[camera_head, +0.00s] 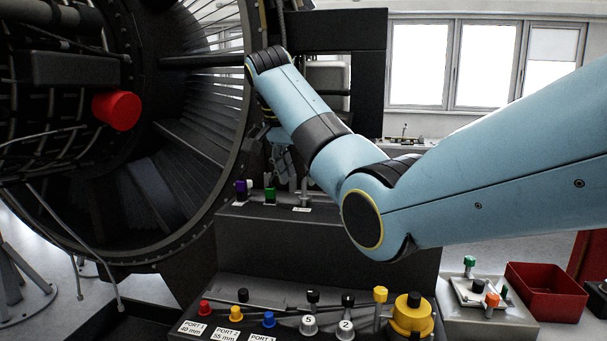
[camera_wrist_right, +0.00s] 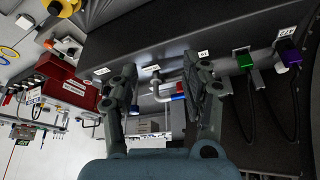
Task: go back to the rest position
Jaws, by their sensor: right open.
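My right arm reaches in from the right in the head view, and its right gripper (camera_head: 278,158) hangs beside the turbofan's rim, above the dark upper shelf. In the right wrist view the two fingers of this gripper (camera_wrist_right: 163,78) stand apart with nothing held between them. A small pipe fitting with blue and red parts (camera_wrist_right: 177,97) shows beyond and between the fingers. My left gripper is not in view.
The turbofan (camera_head: 185,160) fills the left. Purple (camera_head: 241,187) and green (camera_head: 270,194) connectors stand on the shelf close below the gripper. The front panel holds several coloured caps and a yellow fitting (camera_head: 411,317). A red bin (camera_head: 545,290) stands at right.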

